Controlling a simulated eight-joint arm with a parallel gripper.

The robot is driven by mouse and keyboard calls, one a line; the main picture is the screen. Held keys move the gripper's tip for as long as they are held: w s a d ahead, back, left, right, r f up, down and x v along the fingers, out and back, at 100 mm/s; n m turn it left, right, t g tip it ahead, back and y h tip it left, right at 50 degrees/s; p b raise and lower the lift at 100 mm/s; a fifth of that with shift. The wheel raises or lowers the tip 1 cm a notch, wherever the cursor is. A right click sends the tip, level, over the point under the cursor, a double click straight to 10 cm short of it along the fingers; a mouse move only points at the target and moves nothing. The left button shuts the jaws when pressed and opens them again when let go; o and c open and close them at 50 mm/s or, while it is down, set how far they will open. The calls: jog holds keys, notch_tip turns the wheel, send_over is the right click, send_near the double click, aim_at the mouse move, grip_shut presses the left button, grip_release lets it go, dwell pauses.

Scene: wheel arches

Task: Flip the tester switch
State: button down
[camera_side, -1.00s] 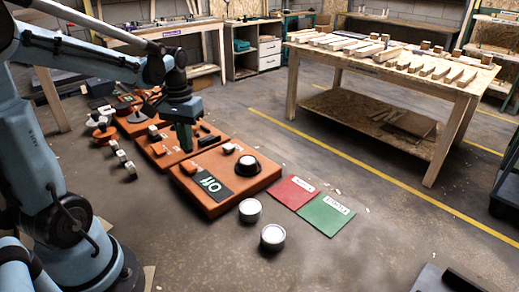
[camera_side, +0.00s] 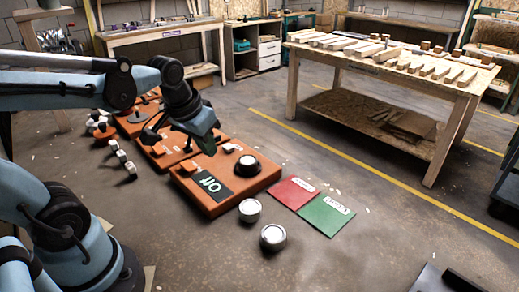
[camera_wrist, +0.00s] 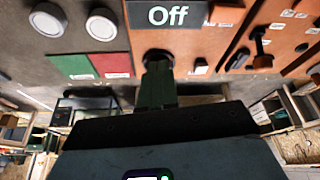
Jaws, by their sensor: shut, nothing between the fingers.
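The tester is an orange board with a black display reading "Off" (camera_side: 211,185); the display also shows in the wrist view (camera_wrist: 166,14). A black round piece with a pale top (camera_side: 248,164) stands on the board. A small pale block (camera_side: 229,148), possibly the switch, sits at its back edge; in the wrist view a pale block (camera_wrist: 200,66) lies right of the fingers. My gripper (camera_side: 211,150) is tilted above the board's back left part. In the wrist view its green fingers (camera_wrist: 157,72) are shut and empty, partly hiding the black round piece. Contact cannot be told.
More orange boards with small parts (camera_side: 165,152) continue to the back left. Two pale-topped discs (camera_side: 272,236) stand on the floor in front. A red card (camera_side: 292,192) and a green card (camera_side: 326,215) lie to the right. A wooden table (camera_side: 395,70) stands behind, with clear floor between.

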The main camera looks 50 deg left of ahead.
jog(key=d+m+t, duration=0.2)
jog(key=d+t, duration=0.1)
jog(key=d, duration=0.3)
jog(key=shift+s+h, duration=0.4)
jog(key=shift+s, duration=0.05)
jog(key=shift+a, duration=0.1)
notch_tip(320, 180, up, 6)
jog(key=g, duration=0.7)
send_over(184, 162)
jog(key=shift+f, duration=0.2)
notch_tip(184, 162, down, 14)
jog(key=shift+f, duration=0.1)
